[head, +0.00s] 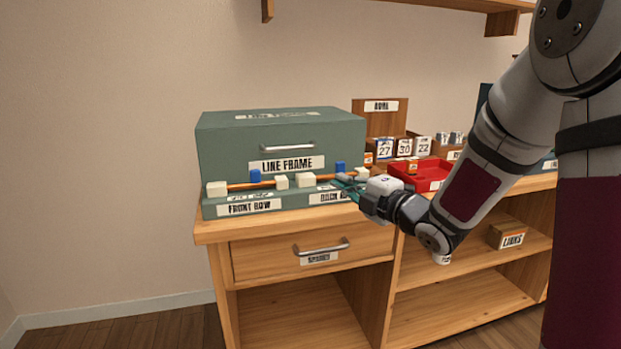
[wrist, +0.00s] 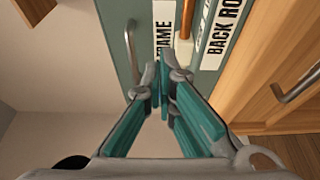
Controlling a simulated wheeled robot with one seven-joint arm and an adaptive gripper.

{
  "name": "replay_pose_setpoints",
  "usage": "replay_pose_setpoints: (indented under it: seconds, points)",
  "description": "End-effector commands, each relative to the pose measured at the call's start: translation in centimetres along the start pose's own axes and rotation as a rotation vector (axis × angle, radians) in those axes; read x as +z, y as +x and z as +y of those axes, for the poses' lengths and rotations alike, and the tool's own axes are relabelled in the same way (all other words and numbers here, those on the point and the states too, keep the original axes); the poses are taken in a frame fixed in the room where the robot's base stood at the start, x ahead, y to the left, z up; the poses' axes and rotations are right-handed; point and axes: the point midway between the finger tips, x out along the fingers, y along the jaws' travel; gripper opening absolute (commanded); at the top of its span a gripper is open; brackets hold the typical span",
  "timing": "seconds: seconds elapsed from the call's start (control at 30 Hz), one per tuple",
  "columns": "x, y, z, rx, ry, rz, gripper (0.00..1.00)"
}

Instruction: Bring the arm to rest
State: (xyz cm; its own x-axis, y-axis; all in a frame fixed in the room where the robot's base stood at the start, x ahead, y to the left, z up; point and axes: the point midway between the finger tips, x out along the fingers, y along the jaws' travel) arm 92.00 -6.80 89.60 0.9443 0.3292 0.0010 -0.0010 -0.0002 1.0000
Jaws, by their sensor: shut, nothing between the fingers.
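My arm (head: 487,150) reaches in from the right in the head view, over the front of the wooden cabinet. My gripper (head: 340,181) is by the right end of the green line frame box (head: 225,140), in front of its lower rows. In the wrist view my gripper (wrist: 160,75) has its teal fingers together at the tips with nothing between them. The BACK ROW label (wrist: 222,35) shows just beyond the fingertips. I cannot tell whether the fingers touch the box or the orange rod (wrist: 186,45).
White blocks (head: 216,188) and blue blocks (head: 255,176) stand along the rod. A red tray (head: 436,172) and numbered blocks (head: 404,147) lie to the right, behind my arm. The cabinet's drawer (head: 280,254) is shut. Open room lies left of the cabinet.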

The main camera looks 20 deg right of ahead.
Motion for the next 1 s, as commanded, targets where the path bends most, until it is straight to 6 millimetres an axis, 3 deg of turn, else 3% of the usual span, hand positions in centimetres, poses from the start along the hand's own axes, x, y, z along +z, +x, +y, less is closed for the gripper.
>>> replay_pose_setpoints:
  seconds: [0.27, 0.47, 0.77, 1.0]
  points:
    - [0.1, -0.3, 0.0, -0.102, 0.056, -0.082, 0.00]
    - [0.3, -3.1, -0.4, -0.294, 0.239, -0.307, 0.00]
    - [-1.9, -12.3, -1.5, -0.500, 0.623, -0.694, 0.00]
    - [-7.3, -21.9, -3.1, -0.641, 0.974, -0.987, 0.00]
